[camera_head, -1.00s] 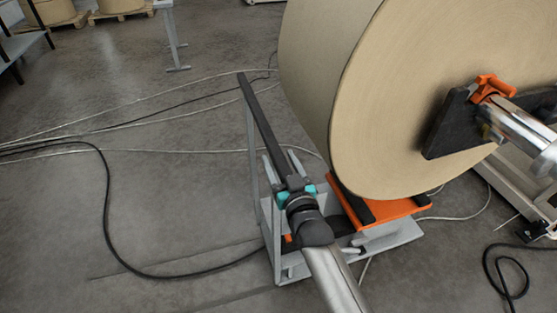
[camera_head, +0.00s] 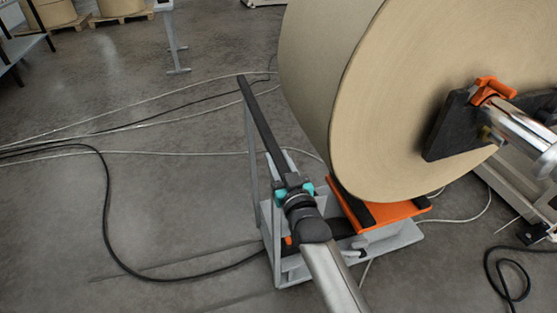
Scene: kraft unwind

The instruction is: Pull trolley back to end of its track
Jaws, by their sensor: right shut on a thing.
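The trolley (camera_head: 400,236) is a grey frame with an orange top plate (camera_head: 402,211) and a tall push handle with a dark bar (camera_head: 262,122). It stands below the large kraft paper roll (camera_head: 412,110). My right gripper (camera_head: 291,184), with teal parts at its jaws, is shut on the dark handle bar near its close end. My arm hides part of the trolley base. My left gripper does not show. Thin dark track lines (camera_head: 175,262) run along the floor to the left of the trolley.
The roll sits on a shaft with a black arm (camera_head: 452,125) and orange clamp (camera_head: 494,88) at right. A black cable (camera_head: 108,205) and pale cables cross the floor at left. A grey stand (camera_head: 173,40) and wrapped rolls on pallets are far back. Floor left of the trolley is otherwise open.

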